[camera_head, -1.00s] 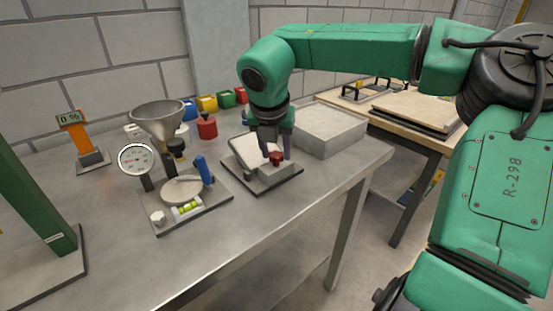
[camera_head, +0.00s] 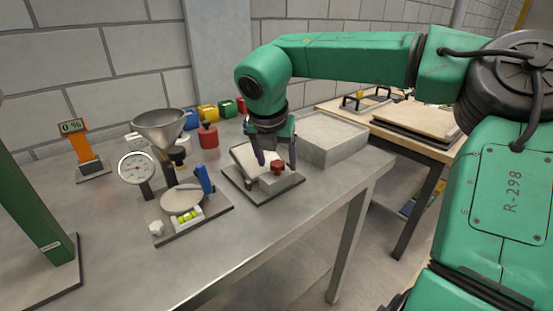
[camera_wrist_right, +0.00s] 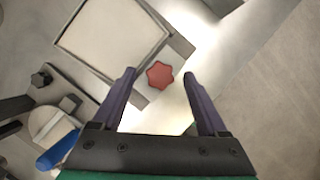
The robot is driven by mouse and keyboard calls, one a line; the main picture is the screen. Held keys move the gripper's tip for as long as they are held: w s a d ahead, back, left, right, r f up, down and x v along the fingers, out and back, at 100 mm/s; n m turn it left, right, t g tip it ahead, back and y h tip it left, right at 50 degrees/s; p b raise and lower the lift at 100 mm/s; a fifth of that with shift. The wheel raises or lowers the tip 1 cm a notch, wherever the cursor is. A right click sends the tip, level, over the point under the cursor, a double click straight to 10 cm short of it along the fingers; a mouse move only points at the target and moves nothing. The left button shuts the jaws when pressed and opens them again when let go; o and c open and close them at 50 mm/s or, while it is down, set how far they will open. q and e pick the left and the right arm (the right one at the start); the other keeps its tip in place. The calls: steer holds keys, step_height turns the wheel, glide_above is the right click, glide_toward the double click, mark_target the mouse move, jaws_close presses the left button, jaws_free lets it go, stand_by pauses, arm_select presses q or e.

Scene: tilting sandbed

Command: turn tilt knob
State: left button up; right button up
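The red star-shaped tilt knob (camera_head: 277,167) sits on a grey block at the front of the tilting sandbed (camera_head: 247,158). The sandbed is a tilted pale tray on a dark base plate. In the right wrist view the knob (camera_wrist_right: 160,75) lies between the fingertips, slightly beyond them, with a gap on each side. My right gripper (camera_head: 277,161) is open above the knob; it also shows in the right wrist view (camera_wrist_right: 160,75). The sandbed tray (camera_wrist_right: 110,35) is at the upper left there. My left gripper is not in view.
Left of the sandbed stand a funnel (camera_head: 162,125), a dial gauge (camera_head: 136,168) and a plate with a blue-handled tool (camera_head: 204,179). An orange display (camera_head: 74,140) reads 0 %. A grey sand-filled box (camera_head: 325,140) is behind right.

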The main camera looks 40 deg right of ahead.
steer(key=v, duration=1.4)
steer(key=shift+a+r+p, duration=0.15)
steer(key=shift+r+p, duration=0.05)
steer(key=shift+p, duration=0.2)
